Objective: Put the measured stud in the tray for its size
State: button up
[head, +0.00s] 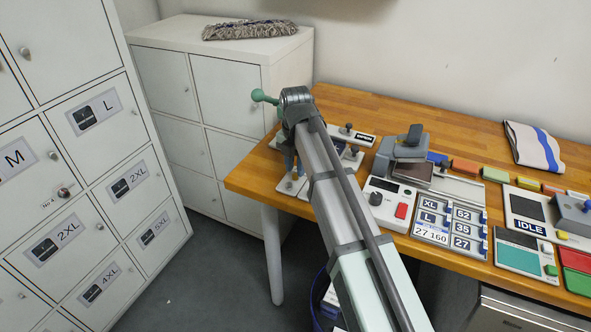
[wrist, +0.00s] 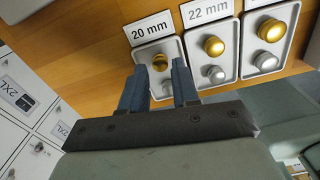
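My gripper (wrist: 160,75) is open, its two blue fingers apart with nothing held between them. In the wrist view they point at the tray labelled 20 mm (wrist: 139,52). A brass stud (wrist: 160,62) sits in that tray just beyond the fingertips, and a silver stud shows partly between the fingers. The tray labelled 22 mm (wrist: 196,48) holds a brass stud (wrist: 213,46) and a silver stud (wrist: 215,74). A third tray (wrist: 247,47), its label cut off, also holds a brass and a silver stud. In the head view my arm hides much of the trays.
A control box with a red button (head: 401,211), a size board (head: 447,235) and a device reading IDLE (head: 529,228) stand to the right. Lockers (head: 100,215) line the left. Folded cloth (head: 533,146) lies at the back.

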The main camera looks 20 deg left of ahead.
aim_at(295, 174)
notch_tip(295, 174, up, 10)
jog(key=shift+r, duration=0.2)
jog(key=shift+a, duration=0.1)
dwell(0.6)
